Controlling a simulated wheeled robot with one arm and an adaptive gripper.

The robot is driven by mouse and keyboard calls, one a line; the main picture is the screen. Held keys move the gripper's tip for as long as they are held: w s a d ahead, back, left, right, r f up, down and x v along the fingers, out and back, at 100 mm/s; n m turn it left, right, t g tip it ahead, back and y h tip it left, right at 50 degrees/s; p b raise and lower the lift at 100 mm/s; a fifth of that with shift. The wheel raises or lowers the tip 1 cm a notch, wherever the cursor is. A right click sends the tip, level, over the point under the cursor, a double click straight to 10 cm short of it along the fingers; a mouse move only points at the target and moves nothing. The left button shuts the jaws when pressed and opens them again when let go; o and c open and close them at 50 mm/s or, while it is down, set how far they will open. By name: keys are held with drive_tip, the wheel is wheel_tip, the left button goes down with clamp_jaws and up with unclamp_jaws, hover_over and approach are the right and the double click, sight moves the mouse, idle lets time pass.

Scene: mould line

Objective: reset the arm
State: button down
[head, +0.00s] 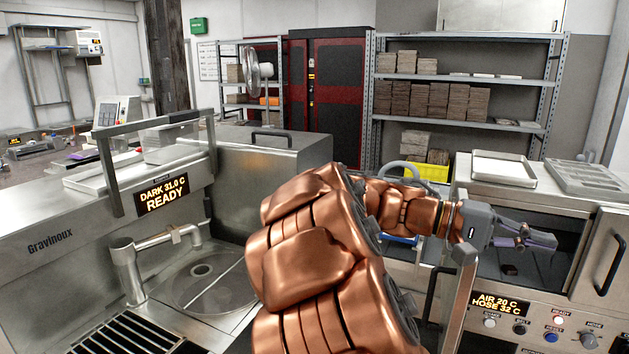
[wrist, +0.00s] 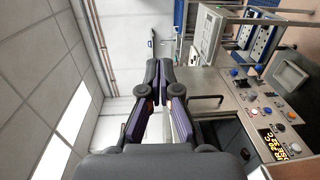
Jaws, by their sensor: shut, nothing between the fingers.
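My copper-coloured arm reaches from the bottom middle of the head view toward the right. My gripper (head: 553,241) is at its end, in front of the open-looking chamber of the steel cabinet (head: 618,318) on the right. In the wrist view my gripper (wrist: 166,68) shows its two dark fingers with purple sides, tips together and nothing between them. A small dark brown piece (head: 510,270) lies in the chamber below the gripper, apart from it.
A steel machine with a "DARK 31.0 C READY" display (head: 162,195) stands left, with a spout (head: 130,262) over a round basin. A white tray (head: 503,168) and a grey mould (head: 585,177) lie on the right cabinet's top. A panel with buttons (head: 551,338) is below the chamber.

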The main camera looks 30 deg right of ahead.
drive_tip(key=w+a+f+n+t+y, duration=0.3)
drive_tip(key=a+f+n+t, duration=0.45)
drive_tip(key=a+f, duration=0.8)
drive_tip(key=a+f+n+t+y, duration=0.25)
drive_tip(key=a+f, duration=0.25)
drive_tip(key=a, duration=0.5)
drive_tip(key=a+f+n+t+y, duration=0.1)
drive_tip(key=a+f+t+y, duration=0.3)
drive_tip(key=a, duration=0.6)
wheel_tip(320, 180, down, 14)
drive_tip(key=g+b, duration=0.1)
drive_tip(key=b, duration=1.2)
drive_tip(key=shift+w+a+f+h, duration=0.2)
drive_tip(key=shift+a+h, duration=0.05)
drive_tip(key=shift+h, duration=0.1)
drive_tip(key=shift+d, duration=0.15)
